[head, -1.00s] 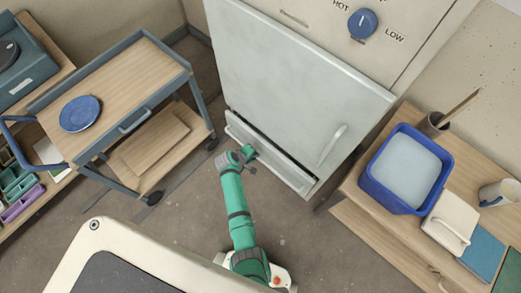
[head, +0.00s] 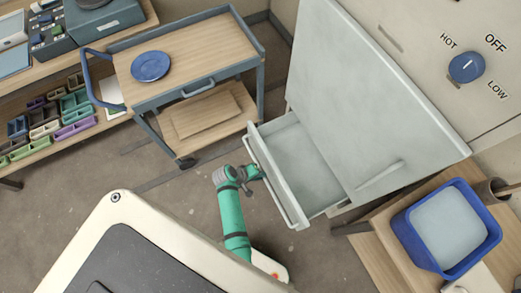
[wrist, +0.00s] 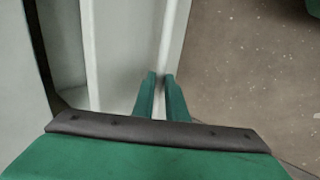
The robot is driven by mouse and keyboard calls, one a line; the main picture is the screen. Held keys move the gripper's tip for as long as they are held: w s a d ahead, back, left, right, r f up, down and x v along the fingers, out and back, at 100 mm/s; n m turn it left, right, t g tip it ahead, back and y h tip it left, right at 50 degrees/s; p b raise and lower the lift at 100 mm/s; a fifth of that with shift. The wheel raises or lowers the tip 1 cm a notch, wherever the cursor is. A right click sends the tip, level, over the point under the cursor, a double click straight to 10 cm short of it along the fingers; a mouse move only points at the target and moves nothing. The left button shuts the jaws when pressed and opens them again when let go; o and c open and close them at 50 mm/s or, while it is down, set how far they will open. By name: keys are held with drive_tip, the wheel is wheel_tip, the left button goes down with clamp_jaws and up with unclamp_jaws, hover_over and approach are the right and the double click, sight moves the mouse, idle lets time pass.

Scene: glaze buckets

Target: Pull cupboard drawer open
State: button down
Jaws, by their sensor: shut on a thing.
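The cupboard (head: 370,100) is a pale grey cabinet with a tall door. Its low drawer (head: 300,172) is pulled well out, and its inside looks empty. My gripper (head: 256,172) is at the drawer's front, shut on the drawer's handle. In the wrist view my two green fingertips (wrist: 160,82) close on a pale handle bar (wrist: 172,45) along the drawer front. The exact contact is partly hidden by the fingers.
A trolley (head: 190,100) with a blue plate (head: 151,66) stands left of the open drawer. A blue bucket (head: 400,232) of pale glaze stands on a wooden table to the right. Bare floor (head: 170,215) lies left of my arm.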

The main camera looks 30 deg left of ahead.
drive_tip(key=shift+a, duration=0.1)
drive_tip(key=c, duration=1.8)
unclamp_jaws()
drive_tip(key=shift+o, duration=0.2)
drive_tip(key=v, duration=1.1)
